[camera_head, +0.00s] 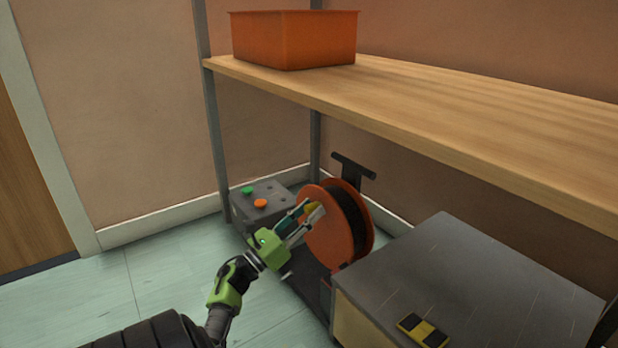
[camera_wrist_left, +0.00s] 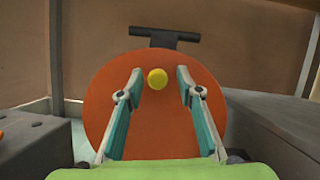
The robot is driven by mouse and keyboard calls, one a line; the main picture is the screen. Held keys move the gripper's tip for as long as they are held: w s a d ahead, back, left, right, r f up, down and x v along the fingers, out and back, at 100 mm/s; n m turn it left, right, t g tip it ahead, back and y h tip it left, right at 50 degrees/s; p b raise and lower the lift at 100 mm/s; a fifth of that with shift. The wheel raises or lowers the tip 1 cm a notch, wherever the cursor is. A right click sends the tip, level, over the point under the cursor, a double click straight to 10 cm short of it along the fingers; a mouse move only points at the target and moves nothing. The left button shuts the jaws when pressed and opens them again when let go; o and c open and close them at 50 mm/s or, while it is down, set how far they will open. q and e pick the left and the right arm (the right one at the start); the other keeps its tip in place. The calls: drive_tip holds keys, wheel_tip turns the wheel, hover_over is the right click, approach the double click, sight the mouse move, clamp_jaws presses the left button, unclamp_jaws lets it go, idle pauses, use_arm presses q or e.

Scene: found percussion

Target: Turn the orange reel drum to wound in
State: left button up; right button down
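The orange reel drum (camera_head: 328,236) stands on the lower level under the wooden shelf, with dark cable wound around its middle and a black T-shaped handle (camera_head: 353,167) above it. It fills the middle of the left wrist view (camera_wrist_left: 150,118). A yellow knob (camera_wrist_left: 157,79) sits on the upper part of its face. My left gripper (camera_head: 314,212) is at the drum's face. In the left wrist view its two fingers (camera_wrist_left: 156,82) are apart, one on each side of the knob, with gaps showing. My right gripper is out of view.
A grey box with green and orange buttons (camera_head: 266,207) stands left of the drum. A large grey-topped cabinet (camera_head: 470,275) stands close on the right, with a black-and-yellow block (camera_head: 422,331) on it. The wooden shelf (camera_head: 420,100) overhead carries an orange bin (camera_head: 294,40). Floor is clear at left.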

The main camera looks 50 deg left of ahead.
use_arm(q)
wheel_tip(320, 180, up, 10)
drive_tip(key=shift+f, duration=0.1)
idle(0.8)
